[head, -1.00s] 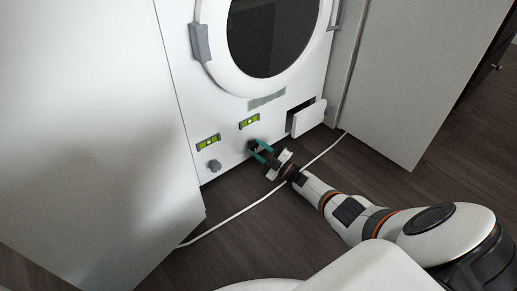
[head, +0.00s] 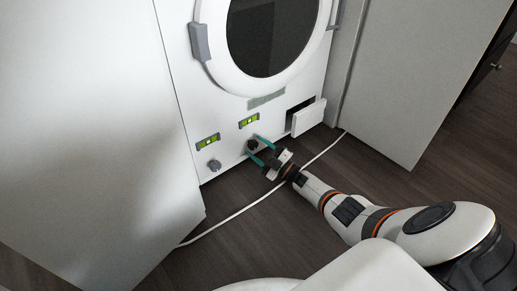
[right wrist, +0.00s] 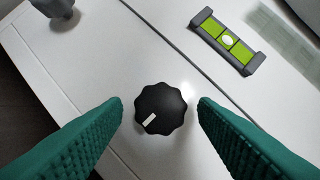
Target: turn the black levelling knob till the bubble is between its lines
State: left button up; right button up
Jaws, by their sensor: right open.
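The black levelling knob (right wrist: 160,108) has a scalloped rim and a white mark pointing to the lower left. It sits low on the white washer front and also shows in the head view (head: 252,145). My right gripper (right wrist: 160,102) is open, its green fingers on either side of the knob with a gap on both sides. The green level (right wrist: 227,41) above the knob has a pale bubble near its middle, seemingly between its lines. This level also shows in the head view (head: 249,121). My left gripper is not in view.
A grey knob (head: 214,165) and a second green level (head: 208,142) are to the left on the washer. A small flap (head: 309,118) hangs open at the right. White cabinet panels (head: 90,130) flank the washer; a white cable (head: 240,211) crosses the floor.

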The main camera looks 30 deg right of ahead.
jog(key=r+p+v, duration=0.1)
jog(key=v, duration=0.3)
jog(key=r+p+v, duration=0.1)
jog(key=p+v, duration=0.1)
jog(key=v, duration=0.3)
jog(key=r+p+v, duration=0.1)
jog(key=p+v, duration=0.1)
jog(key=v, duration=0.2)
jog(key=shift+s+d, duration=0.25)
jog(key=shift+s, duration=0.45)
jog(key=shift+s+d+f, duration=0.1)
jog(key=shift+s+d, duration=0.05)
jog(key=shift+s, duration=0.2)
